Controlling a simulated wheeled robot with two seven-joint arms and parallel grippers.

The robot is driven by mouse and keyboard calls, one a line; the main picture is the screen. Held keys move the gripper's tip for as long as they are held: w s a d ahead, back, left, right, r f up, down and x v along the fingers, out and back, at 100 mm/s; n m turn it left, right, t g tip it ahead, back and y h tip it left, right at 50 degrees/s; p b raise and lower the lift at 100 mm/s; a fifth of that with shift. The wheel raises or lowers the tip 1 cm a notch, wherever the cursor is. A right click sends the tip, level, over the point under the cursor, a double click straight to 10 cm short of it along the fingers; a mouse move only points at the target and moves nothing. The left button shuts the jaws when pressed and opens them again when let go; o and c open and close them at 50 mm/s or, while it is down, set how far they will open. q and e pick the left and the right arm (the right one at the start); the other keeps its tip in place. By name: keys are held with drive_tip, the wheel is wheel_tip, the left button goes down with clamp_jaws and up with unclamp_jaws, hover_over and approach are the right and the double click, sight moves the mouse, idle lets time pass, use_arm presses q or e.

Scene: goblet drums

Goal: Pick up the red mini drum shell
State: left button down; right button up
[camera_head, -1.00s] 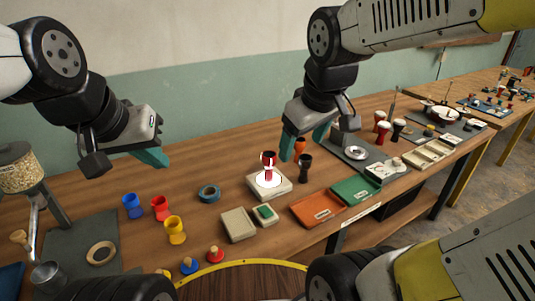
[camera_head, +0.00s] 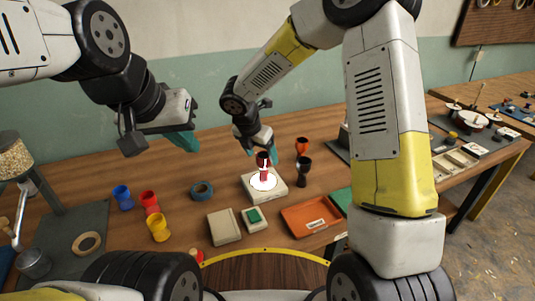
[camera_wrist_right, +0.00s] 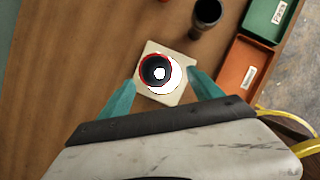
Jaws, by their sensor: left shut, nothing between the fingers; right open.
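A small red goblet-shaped shell (camera_head: 264,171) with a dark opening and white patches stands upright on a white disc on a pale square block (camera_head: 257,194). The right wrist view looks down on its red rim (camera_wrist_right: 143,66). My right gripper (camera_head: 256,148) is open and points down just above this shell. In the right wrist view its teal fingers lie to either side of the shell, and contact cannot be told. Another red shell (camera_head: 149,203) stands between a blue shell (camera_head: 123,197) and a yellow shell (camera_head: 158,228). My left gripper (camera_head: 186,141) is shut and empty above the table's left part.
A dark cup (camera_head: 303,172) and an orange-red cup (camera_head: 302,146) stand close right of the block. An orange tray (camera_head: 311,216) lies to the front right.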

sight(265, 165)
drive_tip(key=x, duration=0.7)
drive_tip(key=shift+w+f, duration=0.2)
drive_tip(key=shift+w, duration=0.05)
drive_tip(key=c, duration=1.6)
